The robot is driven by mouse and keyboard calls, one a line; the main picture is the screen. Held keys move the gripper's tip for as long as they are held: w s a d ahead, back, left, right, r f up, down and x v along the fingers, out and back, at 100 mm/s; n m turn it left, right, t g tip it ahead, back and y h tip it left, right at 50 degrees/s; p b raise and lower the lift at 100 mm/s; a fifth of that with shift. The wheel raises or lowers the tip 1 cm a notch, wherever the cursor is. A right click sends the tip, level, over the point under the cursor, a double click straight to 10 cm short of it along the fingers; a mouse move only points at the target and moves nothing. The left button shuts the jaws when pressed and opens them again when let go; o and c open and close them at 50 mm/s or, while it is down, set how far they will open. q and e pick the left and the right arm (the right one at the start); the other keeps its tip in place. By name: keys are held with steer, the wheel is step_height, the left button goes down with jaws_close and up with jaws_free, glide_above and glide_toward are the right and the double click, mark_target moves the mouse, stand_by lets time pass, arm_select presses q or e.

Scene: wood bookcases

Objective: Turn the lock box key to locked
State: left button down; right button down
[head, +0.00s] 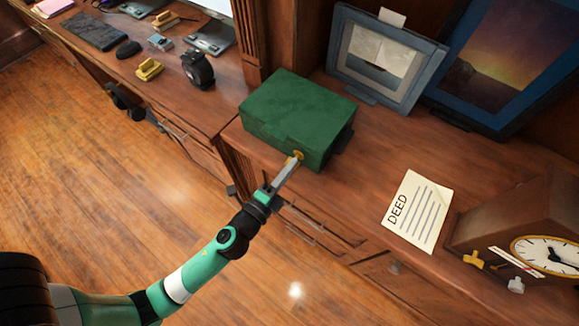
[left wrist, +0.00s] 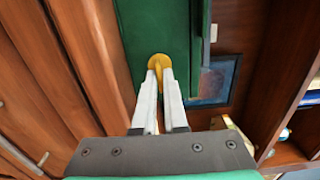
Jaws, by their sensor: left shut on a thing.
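The green lock box (head: 297,112) sits on the wooden cabinet top, near its front edge. A yellow key (head: 295,157) is at the box's front face, and it also shows in the left wrist view (left wrist: 160,63). My left gripper (head: 291,164) is shut on the key, its two fingertips (left wrist: 160,75) on either side of the key's round head. The key's shaft and the keyhole are hidden. I cannot tell from these views how far the key is turned. My right gripper is not in view.
A paper marked DEED (head: 418,212) lies right of the box, with a clock (head: 545,250) beyond it. Framed pictures (head: 385,55) stand behind. A desk with a mouse (head: 128,49) and a tape dispenser (head: 197,69) is at the left.

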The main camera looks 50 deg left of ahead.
arm_select(q)
steer(key=c, duration=1)
jaws_free()
steer(key=b+v, duration=0.3)
steer(key=v, duration=0.8)
steer(key=shift+s, duration=0.35)
